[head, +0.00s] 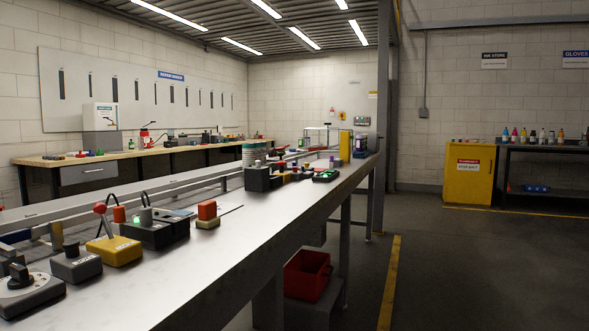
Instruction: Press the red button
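A long white bench (240,230) runs from the near left into the distance, with several control boxes on it. A yellow box (114,250) at the near left carries a red ball-shaped knob (100,208) on a stem. A red-orange block (207,210) sits on a pale base to its right, and a smaller orange piece (119,214) shows behind the yellow box. Farther along is a cluster of boxes with small red parts (282,165). I cannot tell which red part is the button. My gripper is not in view.
A dark box with a black rotary knob (20,276) and a grey box (76,264) stand at the near left. A black box with a green light (148,232) is beside the yellow one. A red crate (306,274) sits under the bench. The floor at right is clear.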

